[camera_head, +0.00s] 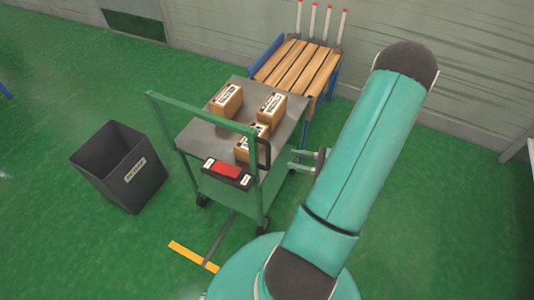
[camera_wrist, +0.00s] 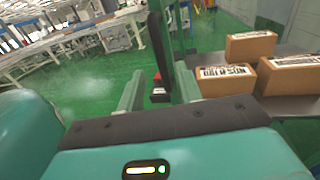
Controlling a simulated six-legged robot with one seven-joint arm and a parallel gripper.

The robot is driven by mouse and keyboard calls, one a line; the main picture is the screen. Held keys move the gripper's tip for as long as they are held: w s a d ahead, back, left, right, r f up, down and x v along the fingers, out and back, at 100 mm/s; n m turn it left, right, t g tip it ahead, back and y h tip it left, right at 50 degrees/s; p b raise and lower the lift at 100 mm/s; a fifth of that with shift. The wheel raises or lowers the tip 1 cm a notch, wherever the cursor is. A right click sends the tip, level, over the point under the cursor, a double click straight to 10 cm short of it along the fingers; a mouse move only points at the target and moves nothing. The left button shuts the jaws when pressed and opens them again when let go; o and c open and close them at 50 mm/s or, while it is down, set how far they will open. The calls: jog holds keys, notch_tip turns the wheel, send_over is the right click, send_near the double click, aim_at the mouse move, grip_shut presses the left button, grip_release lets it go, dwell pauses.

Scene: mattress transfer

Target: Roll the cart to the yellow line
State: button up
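The green-framed cart (camera_head: 195,141) stands in the middle of the head view. Its grey top carries three brown boxes, and a black upright handle (camera_head: 264,153) is at its near right corner. The handle also shows in the wrist view (camera_wrist: 160,45), ahead of the space between my fingers. My gripper (camera_head: 293,160) is open and empty to the right of the handle, apparently short of it. Its two fingers also show spread in the wrist view (camera_wrist: 157,88). A yellow line (camera_head: 193,256) lies on the floor at the cart's near side, with a dark strip meeting it.
A black bin (camera_head: 140,185) stands left of the cart. A wooden-slatted table (camera_head: 290,65) with blue sides is behind it, against the wall. A black box with a red part (camera_head: 226,171) is on the cart's near side. Green floor is open at far left.

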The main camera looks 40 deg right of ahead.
aim_at(268, 154)
jog(key=x, duration=0.9)
jog(key=shift+w+a, duration=0.1)
grip_shut()
